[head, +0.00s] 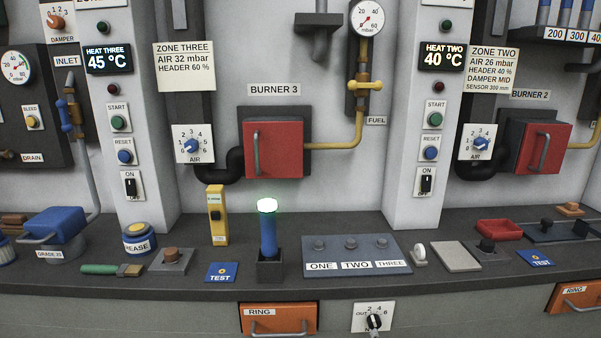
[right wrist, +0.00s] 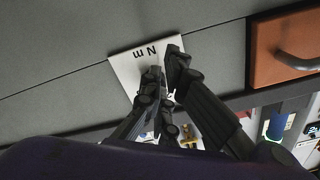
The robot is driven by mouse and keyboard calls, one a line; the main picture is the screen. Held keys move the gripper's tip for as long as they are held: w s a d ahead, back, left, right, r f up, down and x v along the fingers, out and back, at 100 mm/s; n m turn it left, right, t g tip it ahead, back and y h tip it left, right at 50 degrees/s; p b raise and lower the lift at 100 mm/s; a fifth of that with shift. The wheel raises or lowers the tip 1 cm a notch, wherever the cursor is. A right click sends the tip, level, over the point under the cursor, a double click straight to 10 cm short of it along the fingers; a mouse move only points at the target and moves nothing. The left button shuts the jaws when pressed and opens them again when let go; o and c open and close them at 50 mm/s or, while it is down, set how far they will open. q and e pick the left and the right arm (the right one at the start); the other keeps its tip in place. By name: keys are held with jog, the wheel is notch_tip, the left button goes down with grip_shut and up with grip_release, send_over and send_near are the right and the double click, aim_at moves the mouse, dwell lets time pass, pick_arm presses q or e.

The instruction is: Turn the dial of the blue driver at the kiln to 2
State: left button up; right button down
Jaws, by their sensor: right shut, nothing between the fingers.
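The blue driver (head: 267,232) stands upright in a black holder on the bench, its top glowing green. Its blue body seems to show at the right of the right wrist view (right wrist: 275,126). Below the bench edge, a white dial plate (head: 360,312) reads OUT, 2, 4, 6, with a dark knob (head: 374,321); I cannot tell where its pointer stands. In the right wrist view the plate (right wrist: 127,67) shows upside down with "N m". My right gripper (right wrist: 164,66) is shut and empty, its fingertips over the plate. The fingers hide the knob there. My left gripper is not in view.
An orange RING drawer (head: 279,319) with a handle is left of the dial plate. A grey block (head: 393,267) labelled ONE, TWO, THREE lies on the bench above it.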

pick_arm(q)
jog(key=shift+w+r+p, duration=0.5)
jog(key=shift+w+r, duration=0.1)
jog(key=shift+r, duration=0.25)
pick_arm(e)
jog(key=s, duration=0.3)
jog(key=shift+s+f, duration=0.15)
jog(key=shift+s, duration=0.25)
pick_arm(q)
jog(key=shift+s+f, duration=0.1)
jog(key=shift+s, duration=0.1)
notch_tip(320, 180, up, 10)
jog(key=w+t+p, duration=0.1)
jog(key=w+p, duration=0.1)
jog(key=p, duration=0.8)
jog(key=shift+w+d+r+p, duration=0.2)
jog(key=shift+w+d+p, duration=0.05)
jog(key=shift+p, duration=0.15)
pick_arm(e)
jog(key=s+d+f+n+g, duration=0.1)
jog(key=s+n+g, duration=0.5)
jog(key=s, duration=3.7)
jog(key=g, duration=0.3)
jog(key=shift+d, duration=0.35)
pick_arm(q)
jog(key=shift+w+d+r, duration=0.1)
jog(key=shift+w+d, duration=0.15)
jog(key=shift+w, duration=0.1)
pick_arm(e)
jog(key=shift+w, duration=0.1)
